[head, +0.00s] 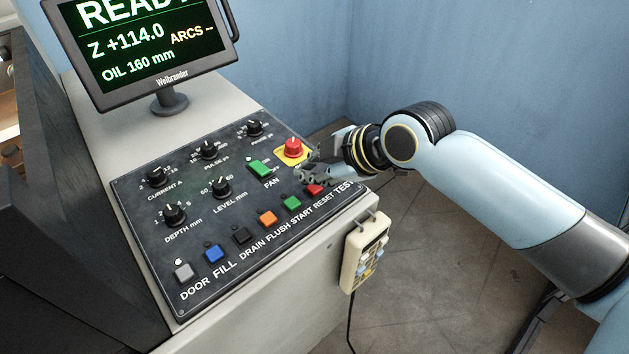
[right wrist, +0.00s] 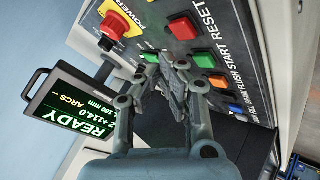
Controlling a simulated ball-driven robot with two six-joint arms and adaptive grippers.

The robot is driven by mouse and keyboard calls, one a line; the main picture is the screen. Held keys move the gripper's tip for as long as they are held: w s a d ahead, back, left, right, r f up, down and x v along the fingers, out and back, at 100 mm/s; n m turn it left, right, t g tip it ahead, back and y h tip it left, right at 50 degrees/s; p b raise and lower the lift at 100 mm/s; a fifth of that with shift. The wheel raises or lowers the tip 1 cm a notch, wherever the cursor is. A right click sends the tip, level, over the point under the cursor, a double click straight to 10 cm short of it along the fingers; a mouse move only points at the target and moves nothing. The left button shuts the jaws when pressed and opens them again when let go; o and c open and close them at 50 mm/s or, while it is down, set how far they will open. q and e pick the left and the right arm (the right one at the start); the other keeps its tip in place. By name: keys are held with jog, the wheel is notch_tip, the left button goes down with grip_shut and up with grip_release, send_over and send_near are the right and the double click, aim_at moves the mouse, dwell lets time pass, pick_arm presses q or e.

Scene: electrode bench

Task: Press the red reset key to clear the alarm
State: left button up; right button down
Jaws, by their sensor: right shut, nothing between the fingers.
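The red reset key (head: 314,190) is on the sloped dark control panel (head: 150,262), near its right end above the RESET label. My right gripper (head: 302,176) is shut and empty, its fingers over the panel just behind the key in the head view. In the right wrist view the red reset key (right wrist: 183,28) shows in full beyond the closed fingertips (right wrist: 176,66), with a visible gap in the picture. I cannot tell the fingers' exact height above the panel. The monitor (head: 150,45) reads READY in part. My left gripper is not in view.
A red emergency knob (head: 293,147) on a yellow base and the green fan switch (head: 259,169) are close to my fingers. The green start key (head: 292,203) is beside the reset key. A hand pendant (head: 364,252) hangs at the panel's front right.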

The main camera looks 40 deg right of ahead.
aim_at(313, 190)
jog(key=shift+r+p, duration=1.65)
jog(key=shift+r, duration=0.35)
jog(key=shift+f, duration=0.1)
